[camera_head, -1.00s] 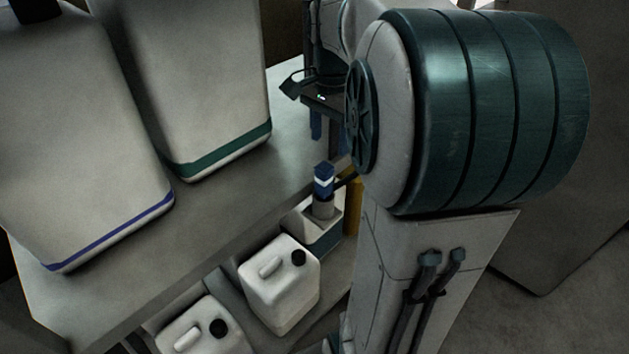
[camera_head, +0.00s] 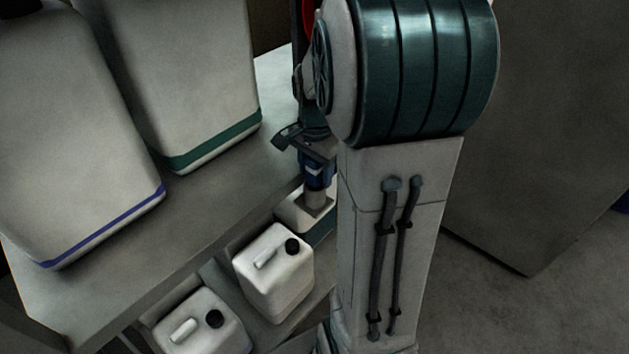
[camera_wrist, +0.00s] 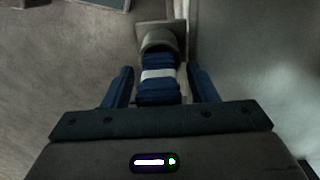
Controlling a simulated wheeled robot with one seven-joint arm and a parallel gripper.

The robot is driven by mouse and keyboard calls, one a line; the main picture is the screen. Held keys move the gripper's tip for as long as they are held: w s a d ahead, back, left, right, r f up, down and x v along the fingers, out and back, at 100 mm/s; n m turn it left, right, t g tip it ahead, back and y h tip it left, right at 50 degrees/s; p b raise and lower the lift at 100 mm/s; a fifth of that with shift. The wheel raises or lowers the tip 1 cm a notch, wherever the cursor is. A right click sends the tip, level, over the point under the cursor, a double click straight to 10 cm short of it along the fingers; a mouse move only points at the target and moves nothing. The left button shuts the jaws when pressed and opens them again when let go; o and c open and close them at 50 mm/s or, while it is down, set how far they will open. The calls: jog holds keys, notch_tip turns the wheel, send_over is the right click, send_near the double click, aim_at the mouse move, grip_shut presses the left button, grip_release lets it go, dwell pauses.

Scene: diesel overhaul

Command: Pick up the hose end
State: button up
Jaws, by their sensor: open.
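The hose end is a blue piece with a white band (camera_wrist: 158,84), seated in a grey holder (camera_wrist: 160,38) in the wrist view. In the head view the hose end (camera_head: 315,172) stands upright in the grey holder (camera_head: 317,201) beside the shelf, partly covered by my gripper. My gripper (camera_wrist: 162,88) is open, with one blue finger on each side of the hose end. A gap shows on the left side; the right finger is closer. I cannot tell whether either finger touches it.
Two large canisters with purple (camera_head: 75,130) and green (camera_head: 195,80) bands stand on the upper shelf (camera_head: 190,215) at left. Smaller white canisters (camera_head: 274,272) (camera_head: 201,325) stand lower. A grey panel (camera_head: 540,120) fills the right. Some floor is clear there.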

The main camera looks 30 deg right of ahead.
grip_shut()
jog(key=shift+r, duration=0.1)
notch_tip(320, 180, up, 10)
jog(key=shift+f, duration=0.1)
notch_tip(320, 180, up, 8)
jog(key=p, duration=0.6)
jog(key=shift+f, duration=0.15)
dwell(0.5)
